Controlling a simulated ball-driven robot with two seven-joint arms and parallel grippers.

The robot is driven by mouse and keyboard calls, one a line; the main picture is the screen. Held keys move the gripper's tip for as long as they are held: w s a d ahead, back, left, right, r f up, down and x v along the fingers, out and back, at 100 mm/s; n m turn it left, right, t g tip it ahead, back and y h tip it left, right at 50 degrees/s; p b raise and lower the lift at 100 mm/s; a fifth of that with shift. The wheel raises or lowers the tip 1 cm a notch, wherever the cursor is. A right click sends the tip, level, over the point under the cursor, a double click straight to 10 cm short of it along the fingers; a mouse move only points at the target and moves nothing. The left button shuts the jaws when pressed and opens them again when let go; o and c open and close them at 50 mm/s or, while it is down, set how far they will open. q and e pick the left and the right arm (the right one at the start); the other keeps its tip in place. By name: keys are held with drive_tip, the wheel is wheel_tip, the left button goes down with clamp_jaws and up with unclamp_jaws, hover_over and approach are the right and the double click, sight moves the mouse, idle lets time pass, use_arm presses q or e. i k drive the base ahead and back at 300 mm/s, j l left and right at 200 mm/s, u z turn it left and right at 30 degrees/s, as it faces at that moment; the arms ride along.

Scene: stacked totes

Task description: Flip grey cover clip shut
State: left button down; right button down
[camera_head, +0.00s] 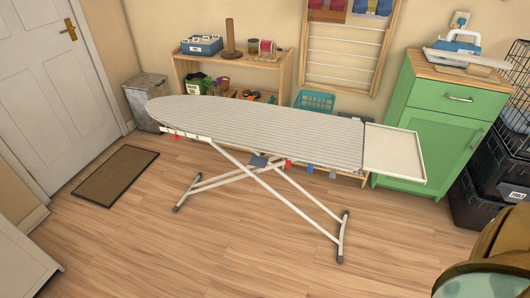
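An ironing board (260,128) with a grey striped cover stands unfolded in the middle of the room. Small coloured clips hang along its near edge. Toward the right are a red clip (289,164), a blue clip (310,168) and a greyish clip (333,173). Another red clip (150,137) is near the left end. The clips are too small to tell whether each is open or shut. Neither of my grippers is in view.
A white tray (395,153) extends from the board's right end. Behind are a wooden shelf (232,66) and a green cabinet (435,125) with an iron (458,46). Black stacked totes (480,203) stand right. A brown rounded object fills the lower right corner. Floor in front is clear.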

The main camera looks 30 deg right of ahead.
sight(333, 173)
drive_tip(key=z, duration=1.65)
